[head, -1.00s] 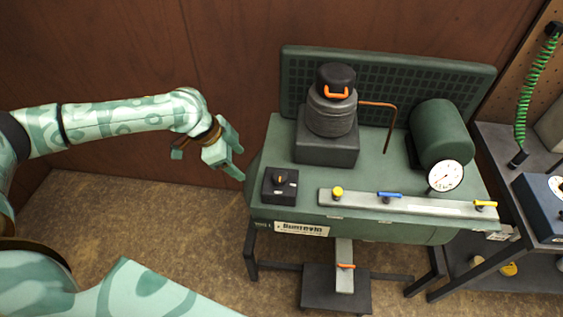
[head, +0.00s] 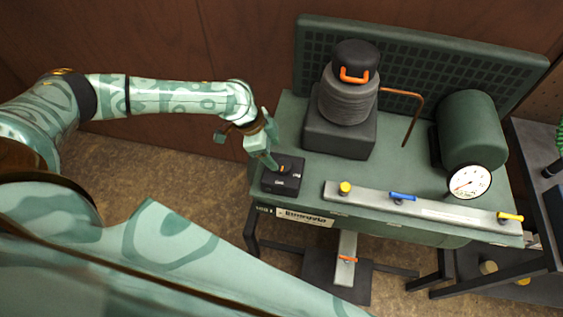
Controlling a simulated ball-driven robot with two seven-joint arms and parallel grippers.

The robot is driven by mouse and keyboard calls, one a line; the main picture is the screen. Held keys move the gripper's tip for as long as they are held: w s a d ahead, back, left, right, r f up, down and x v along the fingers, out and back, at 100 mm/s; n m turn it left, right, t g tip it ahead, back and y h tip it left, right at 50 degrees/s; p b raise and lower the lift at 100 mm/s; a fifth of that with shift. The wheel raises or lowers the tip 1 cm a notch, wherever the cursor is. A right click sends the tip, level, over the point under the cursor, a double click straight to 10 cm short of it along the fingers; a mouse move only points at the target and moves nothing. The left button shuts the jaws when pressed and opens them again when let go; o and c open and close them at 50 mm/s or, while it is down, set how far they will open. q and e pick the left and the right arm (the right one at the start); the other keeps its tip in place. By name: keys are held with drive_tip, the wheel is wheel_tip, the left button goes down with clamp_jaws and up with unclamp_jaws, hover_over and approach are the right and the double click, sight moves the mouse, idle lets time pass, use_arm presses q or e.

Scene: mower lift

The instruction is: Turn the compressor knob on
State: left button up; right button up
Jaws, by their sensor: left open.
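The compressor (head: 400,160) is a green bench unit with a black-topped pump, a tank and a gauge. The knob (head: 283,169) is a small dark knob with an orange mark, on a black box (head: 285,183) at the compressor's front left corner. My right gripper is not in view.
A grey rail with a yellow knob (head: 345,188), a blue lever (head: 402,197) and a yellow lever (head: 510,217) runs along the front edge. The gauge (head: 469,182) stands behind it. A pedal with an orange mark (head: 347,258) is below. A dark shelf stands at right.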

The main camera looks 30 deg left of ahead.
sight(282, 164)
use_arm(q)
drive_tip(key=b+x, duration=0.1)
drive_tip(key=x, duration=0.5)
drive_tip(key=c, duration=1)
